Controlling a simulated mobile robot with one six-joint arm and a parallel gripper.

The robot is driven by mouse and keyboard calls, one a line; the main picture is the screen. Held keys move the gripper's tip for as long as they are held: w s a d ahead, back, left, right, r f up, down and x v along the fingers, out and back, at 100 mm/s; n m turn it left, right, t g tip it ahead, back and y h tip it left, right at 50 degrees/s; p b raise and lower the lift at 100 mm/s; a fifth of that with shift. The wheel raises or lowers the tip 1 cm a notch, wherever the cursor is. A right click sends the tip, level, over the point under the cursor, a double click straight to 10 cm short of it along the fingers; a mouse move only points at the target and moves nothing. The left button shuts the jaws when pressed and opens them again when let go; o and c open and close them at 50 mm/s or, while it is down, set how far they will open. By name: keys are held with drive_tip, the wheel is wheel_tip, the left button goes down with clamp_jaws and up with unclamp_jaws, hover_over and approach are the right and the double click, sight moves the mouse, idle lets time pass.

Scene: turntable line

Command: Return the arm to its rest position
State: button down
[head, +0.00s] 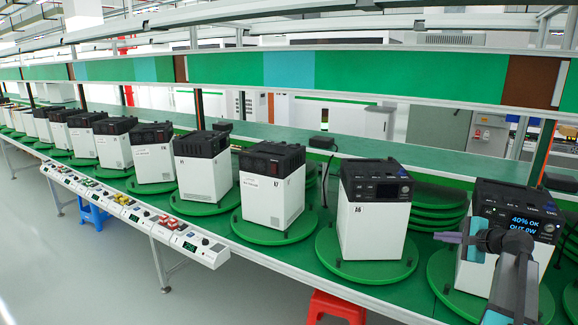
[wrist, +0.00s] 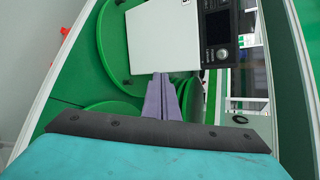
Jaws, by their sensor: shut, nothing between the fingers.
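My gripper (head: 438,236) is at the right of the head view, its purple fingers pointing left. It is shut and empty. My arm crosses in front of the rightmost white-and-black unit (head: 480,262), whose lit screen reads "40% OK OUT 0W". The fingertips lie in the picture between that unit and the unit marked A6 (head: 372,230). In the wrist view the closed fingers (wrist: 162,82) point at a white unit (wrist: 165,35) with a black front panel; I cannot tell whether they touch it.
Several similar units stand on green round turntables (head: 273,230) along a long green bench (head: 330,262). Control boxes (head: 190,243) line the front edge. A red stool (head: 338,308) and a blue stool (head: 93,215) are below. Shelving runs above. Floor in front at left is clear.

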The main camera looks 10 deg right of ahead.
drive_tip(key=w+a+f+n+g+y, duration=0.1)
drive_tip(key=w+a+f+g+y, duration=0.1)
drive_tip(key=a+f, duration=0.85)
drive_tip(key=w+a+f+n+g+y, duration=0.1)
drive_tip(key=w+a+f+g, duration=0.1)
drive_tip(key=a+f, duration=0.85)
drive_tip(key=s+a+f+n+g+y+b, duration=0.15)
drive_tip(key=s+a+f, duration=0.35)
drive_tip(key=a+f, duration=0.5)
drive_tip(key=s+a+f+n+g, duration=0.2)
drive_tip(key=s+a+f+g, duration=0.15)
drive_tip(key=a+f, duration=0.6)
drive_tip(key=s+a+f+n+g+h, duration=0.1)
drive_tip(key=s+a+f+n+g, duration=0.1)
drive_tip(key=s+a+f, duration=0.45)
drive_tip(key=s+a+f+n+g+h+b, duration=0.15)
drive_tip(key=s+f, duration=0.25)
drive_tip(key=s, duration=0.5)
drive_tip(key=s+a+f+n+g, duration=0.3)
drive_tip(key=s+f, duration=0.2)
drive_tip(key=s, duration=0.2)
drive_tip(key=s+d+f+n+g+h, duration=0.1)
drive_tip(key=s+d+n+h, duration=0.1)
drive_tip(key=s, duration=0.5)
drive_tip(key=s+d+f+n+g+h, duration=0.1)
drive_tip(key=s+d+n+h, duration=0.1)
drive_tip(key=s+d+n, duration=0.2)
drive_tip(key=s+n, duration=0.2)
drive_tip(key=s, duration=0.1)
drive_tip(key=shift+s+n+h, duration=0.3)
